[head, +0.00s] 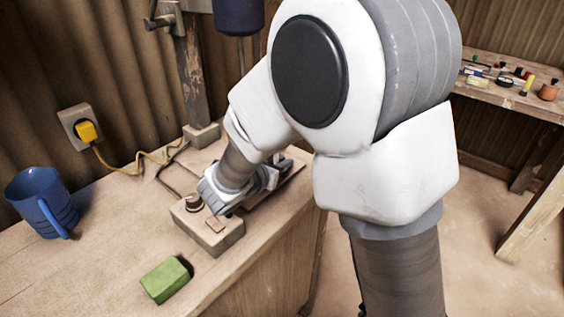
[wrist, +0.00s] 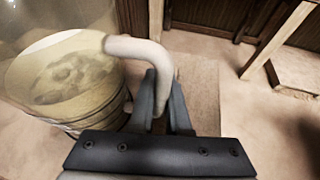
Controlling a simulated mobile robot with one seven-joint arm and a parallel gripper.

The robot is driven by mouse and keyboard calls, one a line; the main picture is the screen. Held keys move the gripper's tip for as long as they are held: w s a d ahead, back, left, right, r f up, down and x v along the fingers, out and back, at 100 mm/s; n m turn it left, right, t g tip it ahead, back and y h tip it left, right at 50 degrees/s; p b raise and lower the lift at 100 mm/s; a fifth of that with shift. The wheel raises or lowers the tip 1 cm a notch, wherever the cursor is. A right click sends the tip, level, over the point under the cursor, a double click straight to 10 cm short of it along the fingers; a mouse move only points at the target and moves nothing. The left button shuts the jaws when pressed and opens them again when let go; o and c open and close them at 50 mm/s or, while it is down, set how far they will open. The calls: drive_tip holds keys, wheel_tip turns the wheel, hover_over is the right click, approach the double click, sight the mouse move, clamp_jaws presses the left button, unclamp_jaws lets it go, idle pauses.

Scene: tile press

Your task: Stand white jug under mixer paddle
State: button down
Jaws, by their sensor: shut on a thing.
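In the wrist view my gripper (wrist: 161,100) is shut on the pale curved handle (wrist: 140,48) of the white jug (wrist: 88,108), which fills the left side. The jug looks see-through near its rim, with a yellowish inside and a darker patch. In the head view the jug is hidden by my arm, and I cannot make out the fingers. The mixer's dark blue motor (head: 238,15) hangs from a post at the top, with a thin shaft (head: 241,57) pointing down. Its paddle is hidden behind my arm.
A blue mug (head: 40,202) stands at the bench's left. A green block (head: 165,279) lies near the front edge. A control box (head: 212,238) sits below my wrist. A yellow plug (head: 87,131) and cord run behind. A shelf (head: 490,91) with small items stands right.

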idle(0.3)
drive_tip(key=c, duration=0.8)
unclamp_jaws()
drive_tip(key=shift+s+f, duration=0.1)
drive_tip(key=p+v, duration=0.4)
drive_tip(key=v, duration=1.3)
drive_tip(key=s+d+r+m+g+y, duration=0.2)
drive_tip(key=s+d+m+g, duration=0.3)
drive_tip(key=d+m, duration=0.5)
drive_tip(key=s+d+r+m+g+y, duration=0.1)
drive_tip(key=s+d+m+g+y, duration=0.15)
drive_tip(key=s+d+m, duration=0.75)
drive_tip(key=r+m+y+p, duration=0.1)
drive_tip(key=r+m+p, duration=0.2)
drive_tip(key=r+p, duration=0.1)
drive_tip(key=w+a+r+m+t+y+p, duration=0.1)
drive_tip(key=r+m+p, duration=0.2)
drive_tip(key=r+p, duration=0.2)
drive_tip(key=a+r+m+y+p, duration=0.1)
drive_tip(key=r+m+p, duration=0.2)
drive_tip(key=r+p, duration=0.2)
drive_tip(key=shift+w+a+r+t, duration=0.15)
drive_tip(key=shift+r+t, duration=0.05)
drive_tip(key=shift+r, duration=0.65)
drive_tip(key=shift+w+a+r+t, duration=0.1)
drive_tip(key=shift+w+r+t, duration=0.05)
drive_tip(key=shift+r, duration=0.7)
